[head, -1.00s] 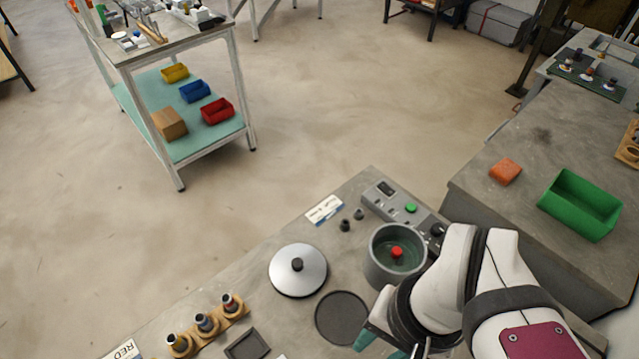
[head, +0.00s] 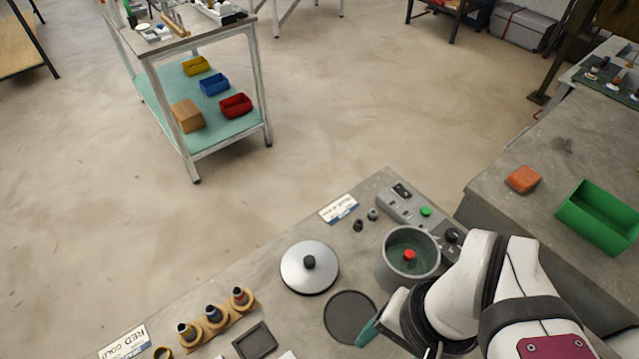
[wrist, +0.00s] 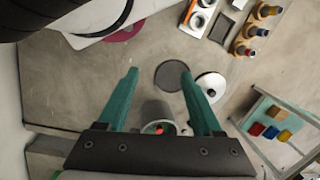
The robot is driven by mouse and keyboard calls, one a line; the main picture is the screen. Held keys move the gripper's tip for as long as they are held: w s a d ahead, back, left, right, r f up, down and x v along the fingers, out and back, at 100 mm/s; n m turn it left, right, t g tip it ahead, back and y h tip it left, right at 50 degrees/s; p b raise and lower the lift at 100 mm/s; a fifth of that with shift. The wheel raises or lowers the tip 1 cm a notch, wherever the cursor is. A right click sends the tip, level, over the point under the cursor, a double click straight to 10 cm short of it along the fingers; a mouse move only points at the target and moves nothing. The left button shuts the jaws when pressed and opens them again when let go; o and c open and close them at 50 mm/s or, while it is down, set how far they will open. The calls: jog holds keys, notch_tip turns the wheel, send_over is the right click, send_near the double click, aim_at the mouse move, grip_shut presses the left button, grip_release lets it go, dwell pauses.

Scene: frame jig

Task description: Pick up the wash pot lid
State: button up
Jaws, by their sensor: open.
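The wash pot lid (head: 309,275) is a round silver disc with a black knob. It lies on the grey bench, left of the pot and up and left of a dark round mat. The lid also shows in the wrist view (wrist: 215,84), partly behind the right finger. The grey wash pot (head: 388,272) stands open beside a control panel, with a red item inside. My gripper (wrist: 159,70) has two teal fingers spread apart with nothing between them. In the head view only part of a finger shows, right of the dark mat and apart from the lid.
The dark round mat (head: 351,331) lies near the lid. A wooden rack (head: 217,322) with several small bottles and a dark square tray (head: 254,343) are to the left. Two small dark knobs and a label card (head: 339,208) lie behind the lid. A control panel (head: 413,210) stands behind the pot.

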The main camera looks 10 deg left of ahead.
jog(key=w+a+r+m, duration=0.1)
jog(key=w+a+r, duration=0.15)
jog(key=w, duration=0.65)
jog(key=m+h, duration=0.2)
send_over(309, 260)
notch_tip(309, 260, down, 6)
notch_tip(309, 260, down, 15)
jog(key=shift+f, duration=0.2)
grip_shut()
